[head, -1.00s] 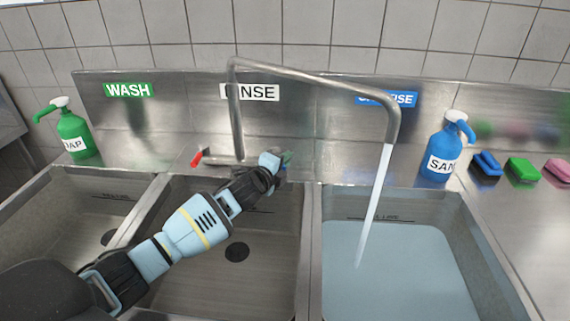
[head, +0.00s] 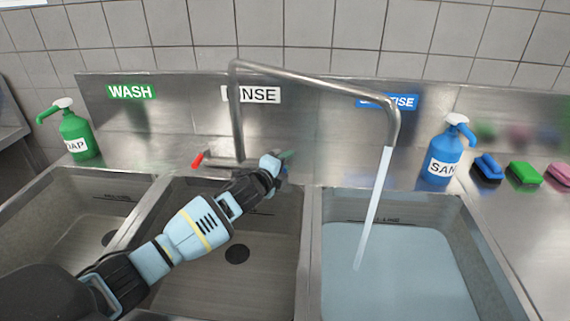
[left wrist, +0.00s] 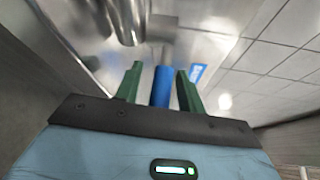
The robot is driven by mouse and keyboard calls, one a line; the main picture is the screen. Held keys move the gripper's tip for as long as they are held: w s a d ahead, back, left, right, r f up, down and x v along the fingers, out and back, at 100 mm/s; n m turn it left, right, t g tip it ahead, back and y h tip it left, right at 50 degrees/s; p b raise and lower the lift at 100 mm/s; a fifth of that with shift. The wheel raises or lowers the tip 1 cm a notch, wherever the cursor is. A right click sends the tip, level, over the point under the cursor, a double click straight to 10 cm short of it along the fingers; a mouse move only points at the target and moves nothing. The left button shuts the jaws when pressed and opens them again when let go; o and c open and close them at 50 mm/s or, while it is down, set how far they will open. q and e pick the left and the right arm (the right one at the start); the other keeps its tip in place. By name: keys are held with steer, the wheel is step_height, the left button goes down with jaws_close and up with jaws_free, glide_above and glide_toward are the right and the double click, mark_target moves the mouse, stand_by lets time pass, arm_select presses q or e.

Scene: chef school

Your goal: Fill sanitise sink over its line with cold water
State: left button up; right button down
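The sanitise sink (head: 480,275) at the right, under the blue label (head: 398,102), holds pale blue water (head: 400,270). The water's back edge lies just below the dark fill line (head: 375,220) on the back wall. A stream (head: 374,205) runs into it from the swung-over spout (head: 393,125). My left gripper (head: 287,160) is at the tap behind the rinse sink. In the left wrist view, its green fingers (left wrist: 160,88) stand open on either side of a blue tap handle (left wrist: 162,88), with small gaps. My right gripper is not in view.
A red tap handle (head: 198,159) sits left of the spout base. The rinse sink (head: 205,270) and wash sink (head: 60,210) look empty. A green soap bottle (head: 75,135), a blue sanitiser bottle (head: 443,155) and sponges (head: 523,174) stand on the ledge and counter.

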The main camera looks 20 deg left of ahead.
arm_select(q)
steer(key=s+r, duration=0.1)
steer(key=s, duration=0.6)
steer(key=shift+s+a+p, duration=0.35)
steer(key=shift+a+p, duration=0.1)
stand_by(0.6)
